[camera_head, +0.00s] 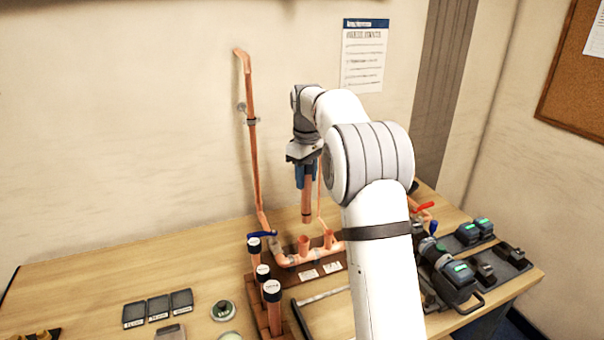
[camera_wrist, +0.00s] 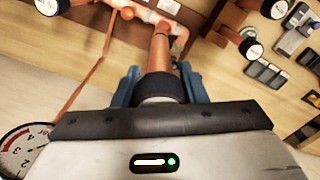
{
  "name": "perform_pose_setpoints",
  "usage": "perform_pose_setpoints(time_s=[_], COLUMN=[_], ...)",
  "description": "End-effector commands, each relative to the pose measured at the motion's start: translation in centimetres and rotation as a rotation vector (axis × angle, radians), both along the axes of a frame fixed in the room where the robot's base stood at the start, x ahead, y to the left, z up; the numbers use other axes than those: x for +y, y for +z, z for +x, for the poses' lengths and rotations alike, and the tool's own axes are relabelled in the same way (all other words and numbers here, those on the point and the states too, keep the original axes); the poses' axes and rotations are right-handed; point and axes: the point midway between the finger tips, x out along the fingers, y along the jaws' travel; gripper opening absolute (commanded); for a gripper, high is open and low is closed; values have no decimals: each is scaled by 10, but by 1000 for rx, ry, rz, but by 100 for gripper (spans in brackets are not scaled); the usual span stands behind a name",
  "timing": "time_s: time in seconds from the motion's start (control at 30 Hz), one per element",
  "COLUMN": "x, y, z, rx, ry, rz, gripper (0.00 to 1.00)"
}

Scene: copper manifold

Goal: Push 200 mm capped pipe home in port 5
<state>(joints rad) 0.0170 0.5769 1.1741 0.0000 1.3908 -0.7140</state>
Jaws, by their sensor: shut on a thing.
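My gripper (camera_head: 306,178) is shut on a copper pipe (camera_head: 307,205), which hangs upright with its lower end in the air over the copper manifold (camera_head: 283,260). In the wrist view, the blue fingers of my gripper (camera_wrist: 159,88) flank a dark collar or cap at the pipe's near end, and the pipe (camera_wrist: 160,48) runs away toward the manifold (camera_wrist: 172,22). The manifold has open upright stubs, one at its middle (camera_head: 303,243) and one farther right (camera_head: 328,238). I cannot read the port numbers. My arm hides the manifold's right part in the head view.
Several white-topped capped pipes (camera_head: 271,290) stand in a wooden rack at the manifold's left front. A tall copper pipe (camera_head: 253,140) rises along the wall behind. Press tools and batteries (camera_head: 455,280) lie at right. The table's left side is mostly clear.

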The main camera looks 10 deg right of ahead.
Motion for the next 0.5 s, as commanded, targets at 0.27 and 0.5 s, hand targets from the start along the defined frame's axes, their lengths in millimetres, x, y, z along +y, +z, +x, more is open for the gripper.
perform_pose_setpoints(time_s=[0.27, 0.5], x=[10, 13], y=[-27, -47], z=[0, 0], rx=[-1, -1], ry=[15, 19], rz=[1, 0], gripper=[16, 16])
